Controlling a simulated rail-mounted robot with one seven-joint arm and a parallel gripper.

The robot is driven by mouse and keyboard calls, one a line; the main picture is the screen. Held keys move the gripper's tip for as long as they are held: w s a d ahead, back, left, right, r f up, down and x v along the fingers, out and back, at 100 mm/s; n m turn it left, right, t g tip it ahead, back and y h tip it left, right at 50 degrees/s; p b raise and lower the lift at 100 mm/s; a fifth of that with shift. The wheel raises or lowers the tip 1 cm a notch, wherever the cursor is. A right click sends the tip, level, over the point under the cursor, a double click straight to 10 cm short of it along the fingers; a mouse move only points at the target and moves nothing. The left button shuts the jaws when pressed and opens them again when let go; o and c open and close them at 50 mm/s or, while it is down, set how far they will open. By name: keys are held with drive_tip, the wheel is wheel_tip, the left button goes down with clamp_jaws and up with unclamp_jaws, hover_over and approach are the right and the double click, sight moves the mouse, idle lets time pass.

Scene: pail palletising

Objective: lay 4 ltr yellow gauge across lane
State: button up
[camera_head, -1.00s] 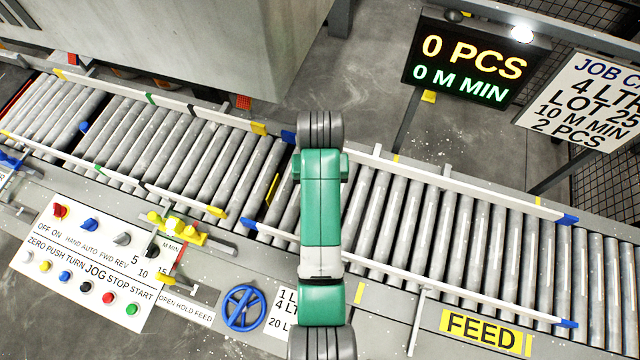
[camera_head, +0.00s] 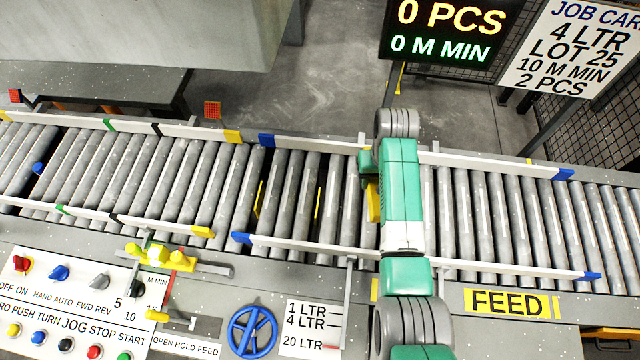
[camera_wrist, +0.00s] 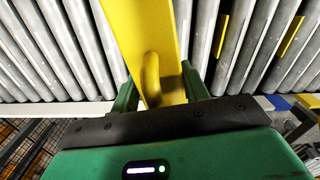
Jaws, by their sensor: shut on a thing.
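My gripper (camera_wrist: 160,90) is shut on the handle of the yellow gauge (camera_wrist: 143,35). In the wrist view the gauge extends from the fingers out over the rollers. The lane is a bed of grey rollers (camera_head: 335,195) between a far white guide rail (camera_head: 318,146) and a near white guide rail (camera_head: 310,248), both with blue ends. I cannot tell whether the gauge touches the rails.
Two thin yellow strips (camera_head: 318,203) lie between rollers left of my arm. A blue handwheel (camera_head: 252,330) stands beside a plate (camera_head: 313,328) reading 1, 4 and 20 LTR. A control panel (camera_head: 75,305) is at lower left. The display (camera_head: 450,32) reads 0 PCS. No pails show on the rollers.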

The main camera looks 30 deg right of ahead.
drive_tip(key=s+d+f+m+b, duration=0.2)
drive_tip(key=s+d+f, duration=0.2)
drive_tip(key=s+d, duration=0.55)
drive_tip(key=f+b, duration=0.3)
drive_tip(key=w+f+b, duration=0.1)
drive_tip(key=f+b, duration=0.2)
drive_tip(key=d+f+b, duration=0.1)
drive_tip(key=f+b, duration=0.1)
drive_tip(key=b, duration=0.1)
drive_tip(key=shift+w+f, duration=0.2)
drive_tip(key=shift+f, duration=0.2)
drive_tip(key=shift+f, duration=0.6)
drive_tip(key=o, duration=1.2)
wheel_tip(320, 180, up, 8)
drive_tip(key=p, duration=0.2)
drive_tip(key=shift+f, duration=0.1)
